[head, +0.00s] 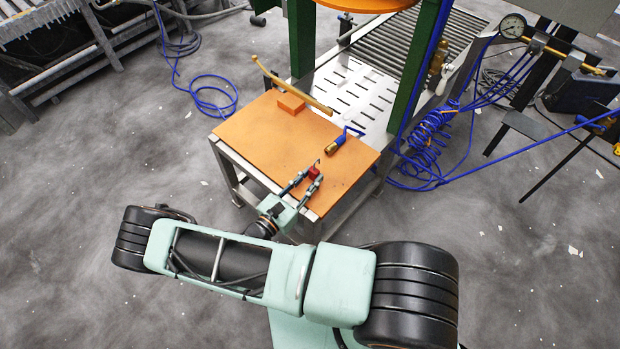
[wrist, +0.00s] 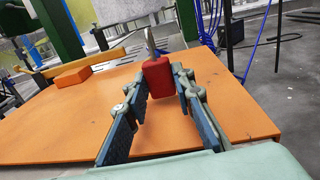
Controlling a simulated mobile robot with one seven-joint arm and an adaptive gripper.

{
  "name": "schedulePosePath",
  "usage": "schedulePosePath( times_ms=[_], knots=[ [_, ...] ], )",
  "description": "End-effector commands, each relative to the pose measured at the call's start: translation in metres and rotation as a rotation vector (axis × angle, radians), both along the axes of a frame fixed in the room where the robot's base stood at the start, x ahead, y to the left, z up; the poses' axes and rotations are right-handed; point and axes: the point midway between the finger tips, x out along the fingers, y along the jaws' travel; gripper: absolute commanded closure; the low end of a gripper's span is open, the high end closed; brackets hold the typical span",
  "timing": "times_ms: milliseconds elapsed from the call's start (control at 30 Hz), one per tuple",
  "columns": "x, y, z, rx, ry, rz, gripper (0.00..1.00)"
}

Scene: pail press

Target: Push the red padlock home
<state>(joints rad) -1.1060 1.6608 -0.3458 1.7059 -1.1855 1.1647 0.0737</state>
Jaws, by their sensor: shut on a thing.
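The red padlock (head: 314,173) is between the fingertips of my gripper (head: 305,183), over the front part of the orange tabletop. In the wrist view the red padlock (wrist: 159,78) stands upright with its metal shackle up, and my gripper (wrist: 161,92) is shut on its body from both sides. The shackle rises in front of a pale grey block in the background. I cannot tell whether the padlock's underside touches the tabletop, or whether the shackle is latched.
The orange tabletop (head: 270,140) carries an orange block (head: 291,104) with a long brass-coloured bar (head: 300,90), and a brass valve with a blue handle (head: 337,145). Green posts (head: 302,40) stand behind. Blue hoses (head: 430,140) coil at the right. The tabletop's left front is clear.

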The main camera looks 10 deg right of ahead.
Motion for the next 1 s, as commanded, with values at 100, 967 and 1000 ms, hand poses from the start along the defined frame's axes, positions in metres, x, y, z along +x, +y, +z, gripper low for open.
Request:
schedulePosePath(
  times_ms=[100,967,1000],
  knots=[
    [0.0,0.0,0.009,-0.001,-0.001,0.0,1.0],
    [0.0,0.0,0.052,-0.001,-0.001,0.0,1.0],
    [0.0,0.0,0.054,-0.001,-0.001,0.0,1.0]
  ],
)
